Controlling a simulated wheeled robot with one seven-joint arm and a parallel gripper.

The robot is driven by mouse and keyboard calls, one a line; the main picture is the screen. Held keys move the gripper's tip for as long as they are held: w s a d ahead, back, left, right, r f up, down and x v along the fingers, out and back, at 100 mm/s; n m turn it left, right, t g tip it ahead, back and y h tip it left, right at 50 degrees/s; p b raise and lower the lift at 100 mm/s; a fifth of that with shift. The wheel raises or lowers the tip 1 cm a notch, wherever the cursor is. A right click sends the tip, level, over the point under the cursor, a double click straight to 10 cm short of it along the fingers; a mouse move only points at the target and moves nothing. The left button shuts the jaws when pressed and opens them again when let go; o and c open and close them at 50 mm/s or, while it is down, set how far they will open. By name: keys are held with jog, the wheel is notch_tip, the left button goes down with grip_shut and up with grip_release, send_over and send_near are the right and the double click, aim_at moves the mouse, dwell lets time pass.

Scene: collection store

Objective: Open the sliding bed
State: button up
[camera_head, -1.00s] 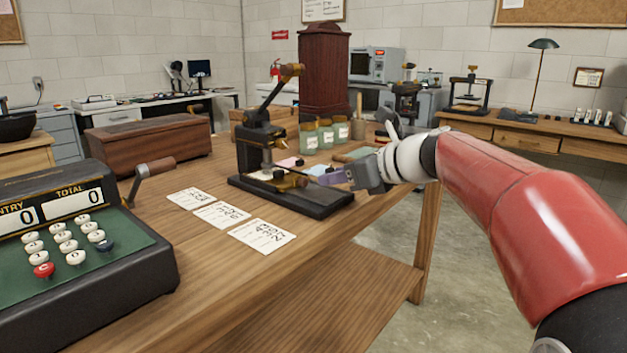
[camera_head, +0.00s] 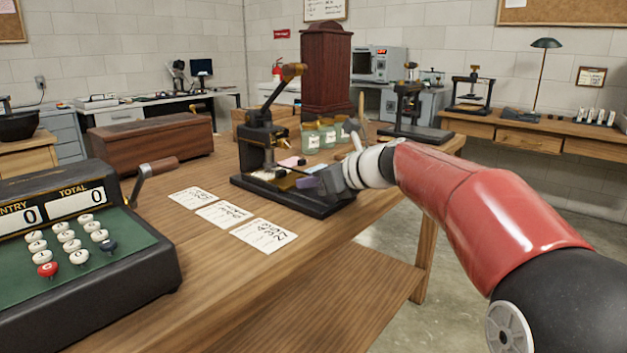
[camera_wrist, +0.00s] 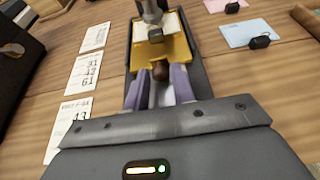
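A black lever press (camera_head: 262,140) stands on the wooden table with its lever raised. Its dark base (camera_head: 322,208) points toward my arm. In the wrist view the sliding bed is a golden plate (camera_wrist: 178,52) lying on the dark base, under the press head. A brown knob (camera_wrist: 160,70) sits at the bed's near end. My gripper (camera_wrist: 159,74) is over the base with its two purple fingers apart, one on each side of the knob. I cannot see firm contact. In the head view my gripper (camera_head: 312,183) is at the base's near end and hides part of the bed.
Number cards (camera_head: 264,235) lie left of the base. An adding machine (camera_head: 85,250) with a crank stands at the near left. Jars (camera_head: 327,136) and a second press (camera_head: 412,105) stand behind my gripper. Pink and blue cards (camera_wrist: 250,32) with clips lie right of the base.

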grip_shut()
jog(key=shift+d, duration=0.1)
jog(key=s+d, duration=0.7)
jog(key=d, duration=0.2)
jog(key=shift+s+d, duration=0.15)
jog(key=shift+o, duration=2.1)
grip_release()
